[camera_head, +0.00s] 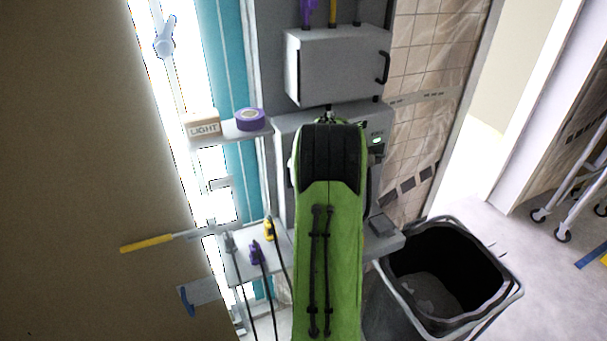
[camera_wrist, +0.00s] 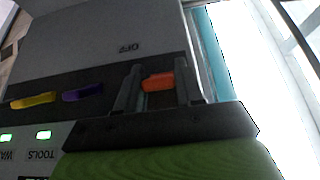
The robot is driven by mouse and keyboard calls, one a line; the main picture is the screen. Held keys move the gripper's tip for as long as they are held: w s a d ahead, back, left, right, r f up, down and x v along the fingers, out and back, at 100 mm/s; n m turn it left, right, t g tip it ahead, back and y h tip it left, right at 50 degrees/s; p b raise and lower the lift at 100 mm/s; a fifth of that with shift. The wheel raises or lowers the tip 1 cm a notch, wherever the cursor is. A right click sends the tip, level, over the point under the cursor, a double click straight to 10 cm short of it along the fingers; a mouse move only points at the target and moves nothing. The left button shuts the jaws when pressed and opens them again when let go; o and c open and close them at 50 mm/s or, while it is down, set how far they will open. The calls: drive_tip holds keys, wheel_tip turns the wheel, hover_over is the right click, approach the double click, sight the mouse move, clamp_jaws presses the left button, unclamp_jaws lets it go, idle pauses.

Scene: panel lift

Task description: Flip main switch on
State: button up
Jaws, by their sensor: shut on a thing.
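In the wrist view, which is upside down, the orange-red switch (camera_wrist: 158,82) sits on the dark strip of the grey panel (camera_wrist: 95,35). My gripper (camera_wrist: 160,85) is shut on it, with one dark finger on each side. An "OFF" label (camera_wrist: 130,47) shows close to the switch. A yellow switch (camera_wrist: 33,100) and a purple switch (camera_wrist: 82,92) lie in the same strip. In the head view the panel (camera_head: 287,125) is mostly covered by my green arm, which hides my gripper and the orange-red switch.
Green lamps (camera_wrist: 44,135) glow by the "TOOLS" label; one green lamp (camera_head: 377,141) shows in the head view. A grey box (camera_head: 335,68) hangs above the panel. A shelf with a purple tape roll (camera_head: 250,119) is at left. A black bin (camera_head: 445,270) stands lower right.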

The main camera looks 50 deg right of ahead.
drive_tip(key=shift+r, duration=0.15)
drive_tip(key=o, duration=1)
drive_tip(key=shift+c, duration=0.2)
drive_tip(key=v, duration=1.5)
drive_tip(key=shift+s+r, duration=0.15)
drive_tip(key=shift+r, duration=0.1)
